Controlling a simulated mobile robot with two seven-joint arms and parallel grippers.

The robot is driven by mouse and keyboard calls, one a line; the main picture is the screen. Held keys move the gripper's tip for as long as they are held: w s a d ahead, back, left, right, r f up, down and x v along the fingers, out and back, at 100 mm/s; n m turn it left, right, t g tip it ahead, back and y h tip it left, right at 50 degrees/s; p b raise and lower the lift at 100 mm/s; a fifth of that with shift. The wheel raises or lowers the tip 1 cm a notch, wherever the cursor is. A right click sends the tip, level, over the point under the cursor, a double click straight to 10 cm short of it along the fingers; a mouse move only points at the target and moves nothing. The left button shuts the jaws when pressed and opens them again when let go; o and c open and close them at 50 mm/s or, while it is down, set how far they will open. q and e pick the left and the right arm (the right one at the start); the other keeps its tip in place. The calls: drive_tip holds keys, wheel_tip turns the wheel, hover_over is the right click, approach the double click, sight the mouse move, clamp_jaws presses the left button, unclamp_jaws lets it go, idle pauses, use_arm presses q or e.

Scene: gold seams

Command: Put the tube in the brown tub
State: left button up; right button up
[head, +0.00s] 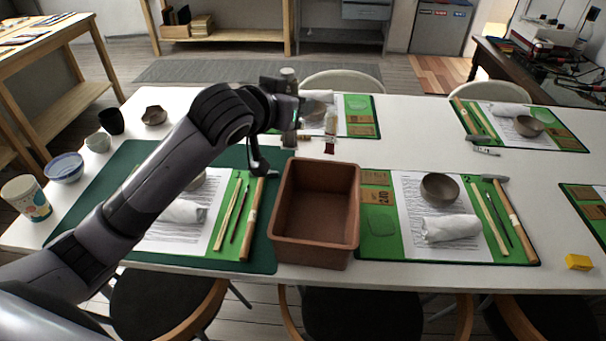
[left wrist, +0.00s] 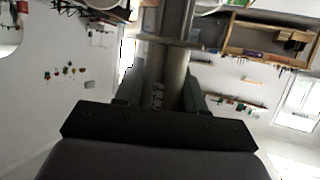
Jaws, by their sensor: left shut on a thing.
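My left gripper (head: 284,92) is above the table behind the brown tub (head: 318,252), raised and up to the left of its far rim. In the left wrist view the gripper (left wrist: 168,100) is shut on a greyish tube (left wrist: 173,72) with dark lettering near its lower end. In the head view only a small pale end, apparently of the tube (head: 288,74), shows above the gripper; the rest is hidden. The brown tub is rectangular, open at the top and looks empty. My right gripper is not in view.
Green mats with papers, bowls, cloths and wooden tools lie left (head: 140,255) and right (head: 385,245) of the tub. Cups and bowls stand at the far left. A yellow block (head: 578,262) lies at the right.

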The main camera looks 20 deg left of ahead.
use_arm(q)
wheel_tip(320, 180, down, 15)
drive_tip(key=shift+f+b, duration=0.2)
drive_tip(key=shift+b, duration=0.25)
drive_tip(key=shift+f, duration=0.6)
drive_tip(key=o, duration=1.1)
drive_tip(key=shift+c, duration=0.2)
drive_tip(key=r+v, duration=0.1)
drive_tip(key=v, duration=1.1)
